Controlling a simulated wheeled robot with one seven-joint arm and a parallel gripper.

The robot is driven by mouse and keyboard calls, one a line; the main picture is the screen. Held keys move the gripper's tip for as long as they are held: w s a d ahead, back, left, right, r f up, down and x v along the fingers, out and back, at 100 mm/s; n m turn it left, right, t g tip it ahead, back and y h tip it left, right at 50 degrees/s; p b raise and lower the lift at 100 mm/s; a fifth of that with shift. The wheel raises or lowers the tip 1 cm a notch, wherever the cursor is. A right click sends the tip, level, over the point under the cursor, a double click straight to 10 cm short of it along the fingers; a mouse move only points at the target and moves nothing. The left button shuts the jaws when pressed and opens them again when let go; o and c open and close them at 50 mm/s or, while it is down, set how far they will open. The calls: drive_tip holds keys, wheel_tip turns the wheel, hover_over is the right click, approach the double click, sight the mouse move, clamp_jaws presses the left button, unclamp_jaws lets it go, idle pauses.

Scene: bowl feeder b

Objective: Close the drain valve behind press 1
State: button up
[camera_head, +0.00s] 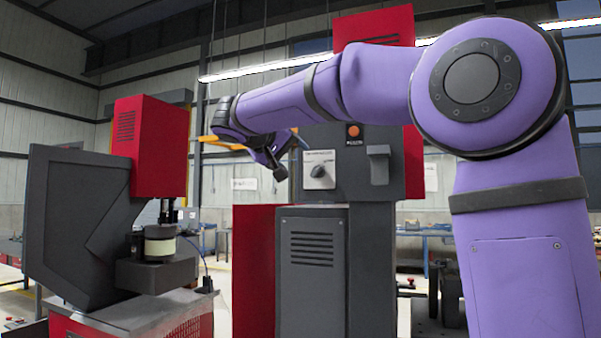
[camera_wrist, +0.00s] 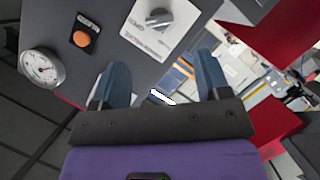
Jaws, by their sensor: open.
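A round grey knob (camera_head: 318,172) sits on a white labelled plate on the front of a dark grey cabinet (camera_head: 312,255). The knob also shows in the wrist view (camera_wrist: 158,18), at the top, beyond my fingertips. The label is too small to read, so I cannot tell whether this knob is the drain valve. My gripper (camera_head: 288,155) is in front of the cabinet, just left of the knob in the head view. In the wrist view its two blue-grey fingers (camera_wrist: 162,72) are spread, with nothing between them. A grey and red press (camera_head: 80,215) stands at the left; no number is legible.
An orange button (camera_head: 353,130) is above and right of the knob, and shows in the wrist view (camera_wrist: 81,38). A round gauge (camera_wrist: 40,67) is beside it there. A red panel (camera_head: 253,270) stands left of the cabinet. Work tables are in the background.

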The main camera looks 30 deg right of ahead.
sight(315, 171)
drive_tip(key=x, duration=1)
drive_tip(key=shift+d+f, duration=0.15)
drive_tip(key=shift+d, duration=0.15)
drive_tip(key=c, duration=0.9)
